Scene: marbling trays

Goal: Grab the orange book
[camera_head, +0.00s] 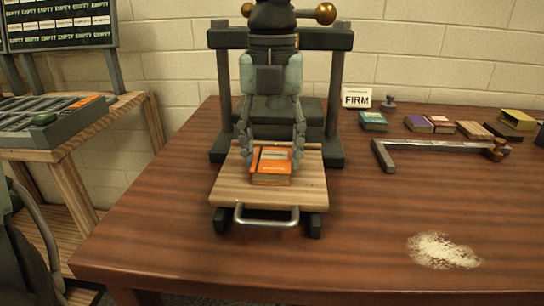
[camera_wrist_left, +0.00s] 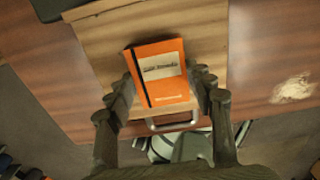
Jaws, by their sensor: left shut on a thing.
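The orange book (camera_head: 271,174) lies on the pale wooden board of a dark press. It has a dark strap line and a cream label, which show in the left wrist view (camera_wrist_left: 160,74). My left gripper (camera_head: 271,158) points down over the board, with one finger at each side of the book. In the left wrist view its fingers (camera_wrist_left: 163,84) flank the book's two sides, and it is shut on the book. The book appears to be at board level; I cannot tell whether it is lifted. My right gripper is in neither view.
The press frame (camera_head: 337,90) stands behind and beside the gripper, and a metal handle (camera_head: 266,221) fronts the board. Several small books, a FIRM sign (camera_head: 356,97) and a metal bar frame (camera_head: 430,146) are at right. White powder (camera_head: 443,251) lies front right. The front table is otherwise clear.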

